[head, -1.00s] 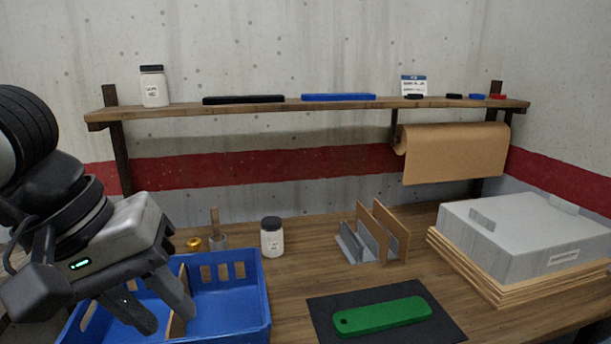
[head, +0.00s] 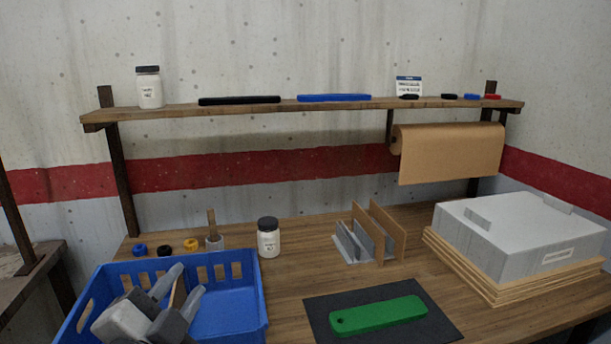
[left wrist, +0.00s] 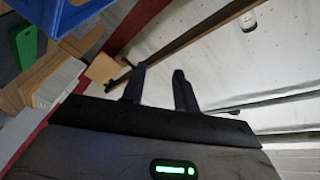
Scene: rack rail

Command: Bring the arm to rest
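My left gripper (head: 187,280) shows low at the left in the head view, in front of the blue crate (head: 258,285). Its two fingers point up and away from me, parted. In the left wrist view the gripper (left wrist: 160,78) shows a clear gap between its fingers, with only the pale wall behind. The rest of my left arm is out of the head view. My right gripper is in neither view.
A green bar (head: 380,315) lies on a dark mat (head: 440,325). A white jar (head: 268,240), small rings (head: 191,245) and a slotted stand (head: 352,245) are behind. A grey case (head: 520,235) sits at right. A shelf (head: 280,107) runs above.

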